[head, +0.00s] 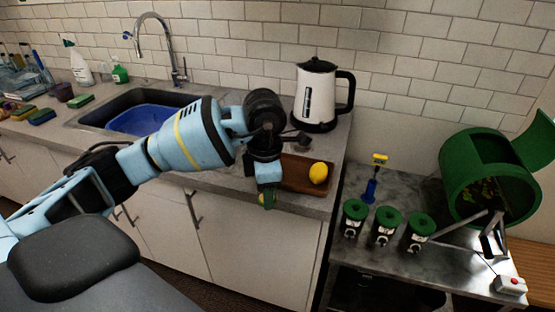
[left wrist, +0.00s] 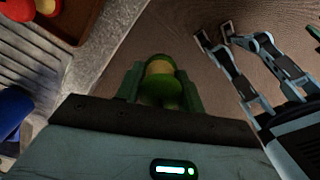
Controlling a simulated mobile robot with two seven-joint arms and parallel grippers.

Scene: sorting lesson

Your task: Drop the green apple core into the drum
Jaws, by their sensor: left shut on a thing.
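My left gripper (head: 267,197) is shut on the green apple core (left wrist: 162,88), which is green at its ends and pale in the middle. In the head view the gripper points down in front of the counter's front edge, and the core is mostly hidden by it. The left wrist view shows the core between the fingers, above the floor. The green drum (head: 468,158) lies on its side on a metal table at the right, well apart from the gripper. Its hatch stands open and scraps show inside.
A kettle (head: 316,97) stands behind. Several green-lidded canisters, including one canister (head: 387,228), and a blue-and-yellow tool (head: 372,184) stand left of the drum. A red-button box (head: 510,285) is at front right.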

